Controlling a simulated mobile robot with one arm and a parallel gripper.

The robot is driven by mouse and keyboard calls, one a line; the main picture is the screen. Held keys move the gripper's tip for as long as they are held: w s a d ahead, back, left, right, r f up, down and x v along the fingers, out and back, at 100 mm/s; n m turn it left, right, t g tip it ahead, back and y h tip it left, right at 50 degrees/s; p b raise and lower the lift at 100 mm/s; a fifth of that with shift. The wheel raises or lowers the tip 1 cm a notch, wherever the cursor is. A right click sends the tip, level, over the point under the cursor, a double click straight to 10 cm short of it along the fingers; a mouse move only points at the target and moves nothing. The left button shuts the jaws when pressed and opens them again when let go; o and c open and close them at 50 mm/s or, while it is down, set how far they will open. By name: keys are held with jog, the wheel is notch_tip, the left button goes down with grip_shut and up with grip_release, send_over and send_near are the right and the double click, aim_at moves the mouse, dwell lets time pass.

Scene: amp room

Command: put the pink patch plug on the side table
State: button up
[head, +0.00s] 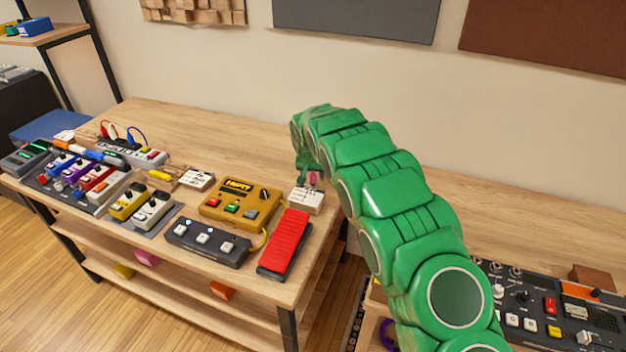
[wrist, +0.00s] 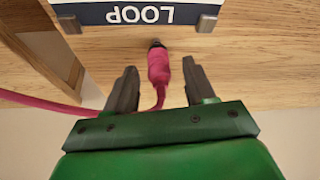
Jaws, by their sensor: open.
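The pink patch plug (wrist: 158,70) shows in the wrist view, with its dark tip pointing toward a sign reading LOOP and its pink cable curling away to the left. My gripper (wrist: 160,64) is open, with one finger on each side of the plug and a visible gap to each. In the head view my gripper (head: 303,164) is at the right end of the pedal bench, and a small bit of pink (head: 313,179) shows beside it. Most of the plug is hidden there. I cannot tell which surface is the side table.
The pedal bench (head: 190,125) holds several pedals, including a mustard one (head: 240,203) and a red one (head: 285,243) near my gripper. A small white-topped box (head: 306,200) stands just in front of it. A mixer (head: 545,310) is at lower right. The bench's back strip is clear.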

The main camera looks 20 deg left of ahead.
grip_shut()
dwell(0.3)
jog(key=shift+r, duration=0.1)
jog(key=shift+r, duration=1.65)
jog(key=s+d+r, duration=0.7)
jog(key=s+r, duration=0.2)
jog(key=s, duration=0.3)
jog(key=shift+r, duration=0.3)
